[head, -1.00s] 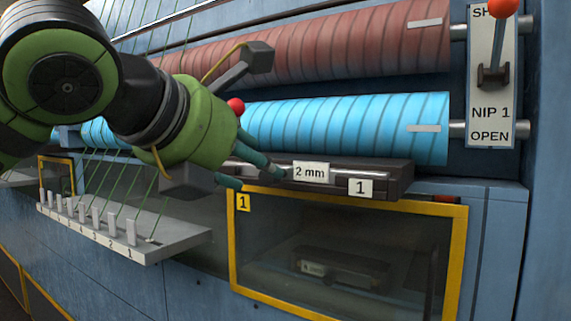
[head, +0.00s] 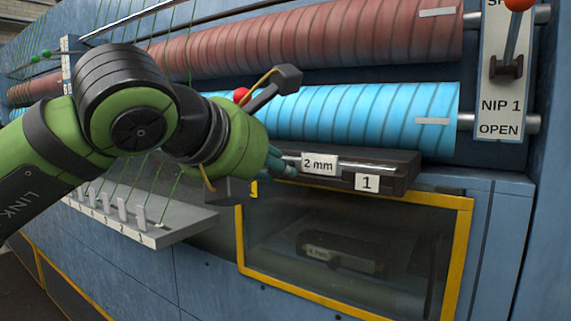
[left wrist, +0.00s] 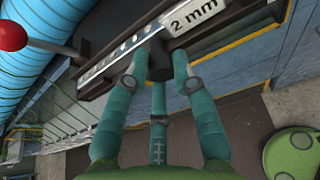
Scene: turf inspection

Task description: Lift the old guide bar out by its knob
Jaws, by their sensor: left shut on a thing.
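The guide bar (left wrist: 122,60) is a pale strip with several holes and a white "2 mm" tag (head: 319,164). It lies in a dark holder (head: 400,171) marked "1", below the light blue roller. In the left wrist view a dark knob (left wrist: 160,66) sticks out from the bar. My left gripper (left wrist: 157,76) has its teal fingers closed around this knob. In the head view the left gripper (head: 283,168) is just left of the tag, and its fingers hide the knob. The bar appears seated in the holder. My right gripper is in neither view.
A red ball (head: 241,95) is close behind my left gripper. A yellow-framed window (head: 468,235) below shows another tagged bar inside. A light blue roller (head: 360,118) and a dark red roller (head: 300,45) run above. A grey shelf (head: 185,228) with numbered tabs juts out at left.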

